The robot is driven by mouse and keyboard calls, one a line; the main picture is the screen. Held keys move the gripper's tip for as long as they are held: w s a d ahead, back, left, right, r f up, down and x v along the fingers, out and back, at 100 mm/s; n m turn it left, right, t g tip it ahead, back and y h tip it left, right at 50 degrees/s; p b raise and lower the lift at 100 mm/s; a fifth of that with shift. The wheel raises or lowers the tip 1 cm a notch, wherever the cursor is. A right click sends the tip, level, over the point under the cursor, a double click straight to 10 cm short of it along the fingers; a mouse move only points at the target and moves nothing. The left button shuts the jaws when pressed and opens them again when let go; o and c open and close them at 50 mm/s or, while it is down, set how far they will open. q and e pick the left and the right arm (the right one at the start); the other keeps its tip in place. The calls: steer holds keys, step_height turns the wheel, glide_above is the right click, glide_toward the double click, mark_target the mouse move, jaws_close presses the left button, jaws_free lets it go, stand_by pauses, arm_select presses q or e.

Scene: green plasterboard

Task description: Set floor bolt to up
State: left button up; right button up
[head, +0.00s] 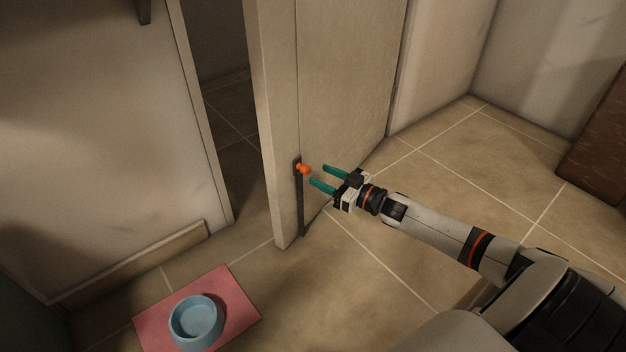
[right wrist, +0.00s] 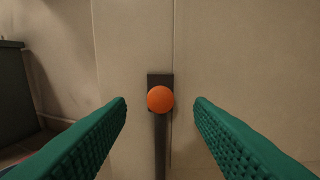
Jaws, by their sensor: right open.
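The floor bolt is a dark vertical bar (head: 300,208) low on the door (head: 335,95), near its edge, with an orange round knob (head: 304,169) at its top. The bar's lower end is close to the floor. My right gripper (head: 322,177) has green fingers, is open and empty, and points at the knob from the right, a short way off. In the right wrist view the knob (right wrist: 160,99) sits centred between the two spread fingers, beyond their tips, in front of a dark plate. My left gripper is not in view.
The door stands ajar, with a dark gap to its left. A pink mat (head: 241,302) with a blue bowl (head: 196,322) lies on the tiled floor at lower left. A brown panel (head: 598,150) stands at far right. The floor right of the door is clear.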

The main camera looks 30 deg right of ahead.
mark_target(309, 170)
steer(key=shift+b+x, duration=0.75)
steer(key=shift+x, duration=1.3)
steer(key=shift+c, duration=0.3)
jaws_close()
